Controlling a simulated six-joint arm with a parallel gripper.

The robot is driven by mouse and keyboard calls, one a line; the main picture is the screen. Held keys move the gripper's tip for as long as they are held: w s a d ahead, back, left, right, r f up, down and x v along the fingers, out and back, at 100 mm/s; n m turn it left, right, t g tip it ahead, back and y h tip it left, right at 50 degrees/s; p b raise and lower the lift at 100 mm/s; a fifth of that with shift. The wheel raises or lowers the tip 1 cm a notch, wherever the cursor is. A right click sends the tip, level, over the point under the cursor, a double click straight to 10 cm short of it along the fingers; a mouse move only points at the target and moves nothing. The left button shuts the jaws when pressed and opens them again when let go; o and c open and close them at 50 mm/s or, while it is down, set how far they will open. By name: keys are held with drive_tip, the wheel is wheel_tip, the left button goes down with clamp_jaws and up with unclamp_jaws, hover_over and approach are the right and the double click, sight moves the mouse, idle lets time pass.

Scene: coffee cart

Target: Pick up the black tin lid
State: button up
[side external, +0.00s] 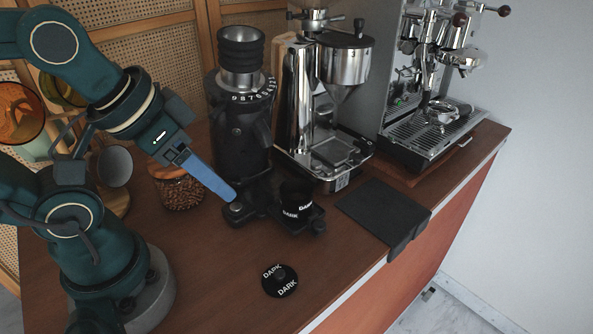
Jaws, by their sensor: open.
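The black tin lid (280,281) lies flat on the brown wooden counter near its front edge, with white "DARK" lettering on it and a small knob at its middle. My gripper (231,195) is up and to the left of the lid, apart from it, beside the base of the black grinder. One blue finger shows clearly; the other is hidden or lined up behind it. Nothing is seen between the fingers. A black tin (296,199) with "DARK" lettering stands at the grinder's front.
The black grinder (240,125) stands behind my gripper. A jar of coffee beans (178,187) is to its left. A chrome grinder (322,110) and an espresso machine (432,100) stand at the back right. A black mat (383,212) hangs over the front edge. The counter around the lid is clear.

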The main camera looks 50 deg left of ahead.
drive_tip(key=g, duration=0.4)
hover_over(279, 272)
drive_tip(key=f, duration=0.9)
drive_tip(key=shift+s+f, duration=0.4)
drive_tip(key=shift+f, duration=0.15)
drive_tip(key=shift+w+f, duration=0.15)
drive_tip(key=shift+f, duration=1.05)
drive_tip(key=shift+w+f, duration=0.15)
drive_tip(key=shift+f, duration=1)
drive_tip(key=shift+c, duration=0.3)
clamp_jaws()
